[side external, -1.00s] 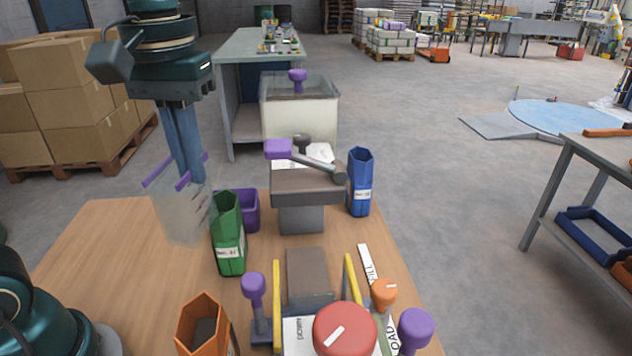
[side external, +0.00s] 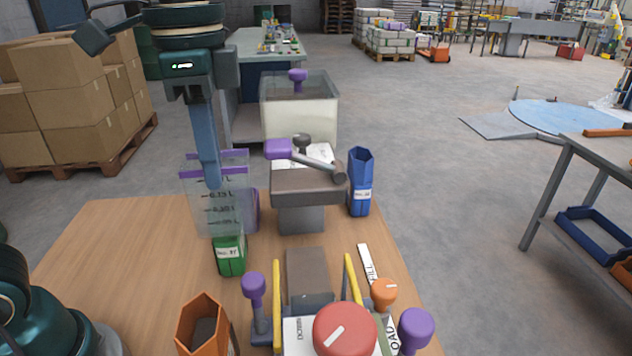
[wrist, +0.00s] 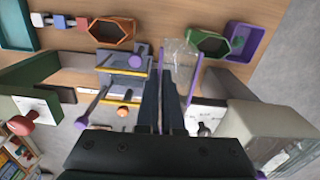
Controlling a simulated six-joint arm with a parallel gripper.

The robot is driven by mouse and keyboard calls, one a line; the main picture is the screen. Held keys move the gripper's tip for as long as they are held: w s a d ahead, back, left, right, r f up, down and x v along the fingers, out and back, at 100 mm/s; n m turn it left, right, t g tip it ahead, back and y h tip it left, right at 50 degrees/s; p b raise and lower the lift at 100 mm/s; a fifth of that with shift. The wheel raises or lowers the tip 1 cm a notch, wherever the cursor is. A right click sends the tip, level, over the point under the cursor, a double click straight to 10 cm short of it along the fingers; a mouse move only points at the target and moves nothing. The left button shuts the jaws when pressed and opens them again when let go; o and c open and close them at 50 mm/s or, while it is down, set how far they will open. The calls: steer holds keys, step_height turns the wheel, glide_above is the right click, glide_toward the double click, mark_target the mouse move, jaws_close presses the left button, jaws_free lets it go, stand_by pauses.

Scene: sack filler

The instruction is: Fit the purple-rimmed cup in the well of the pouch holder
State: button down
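The clear cup (side external: 222,213) has a purple rim and printed volume marks. It hangs upright from my gripper (side external: 212,186) in the side view, over the left part of the wooden table. In the wrist view the cup (wrist: 180,62) shows below the fingers, and one purple rim edge runs between the fingertips of my gripper (wrist: 160,85). My gripper is shut on that wall. I cannot tell for certain which fixture is the pouch holder; a purple open tub (wrist: 245,42) stands beside the green container and is mostly hidden behind the cup in the side view.
A green container (side external: 231,256) stands close below the cup. An orange container (side external: 203,322), a blue container (side external: 360,185), a grey stand with a purple-ended lever (side external: 305,187) and yellow rails (side external: 277,305) are nearby. The table's left part (side external: 130,245) is clear.

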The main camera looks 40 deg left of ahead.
steer(key=s+d+r+m, duration=0.1)
steer(key=s+d+m, duration=0.5)
steer(key=d+m, duration=0.3)
steer(key=w+d+f+m, duration=0.2)
steer(key=w+f+m, duration=0.4)
steer(key=f+m, duration=0.3)
steer(key=shift+w+d+m, duration=0.25)
steer(key=shift+d+m, duration=0.05)
steer(key=shift+d, duration=0.05)
stand_by(0.5)
steer(key=shift+f, duration=2.55)
steer(key=c, duration=1)
jaws_free()
